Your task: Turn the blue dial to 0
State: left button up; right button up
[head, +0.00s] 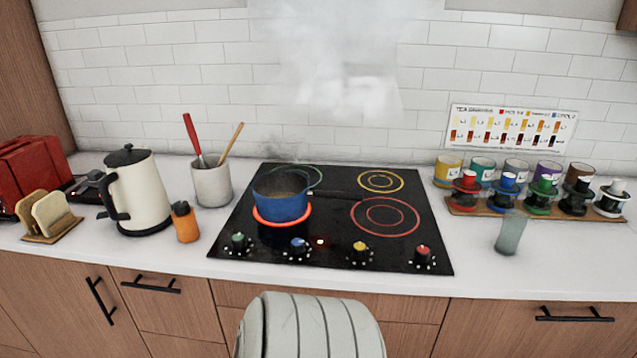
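The blue dial (299,244) is on the front strip of the black cooktop (330,250), between the green dial (238,241) and the yellow dial (360,249). White marks surround it; its exact setting is too small to read. A small orange light (320,241) glows just right of it. A blue pot (281,203) sits on a front-left burner ring (268,220) that glows orange-red. Steam or smoke rises above the pot. Neither gripper is in the head view.
A red dial (423,253) is at the right. A cream kettle (143,195), an orange bottle (186,222) and a utensil crock (212,183) stand left of the cooktop. A glass (510,233) and a rack of colored cups (538,207) stand right. Counter beside the cooktop's front-right is clear.

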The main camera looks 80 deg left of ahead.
aim_at(297, 245)
jog(key=u, duration=2.35)
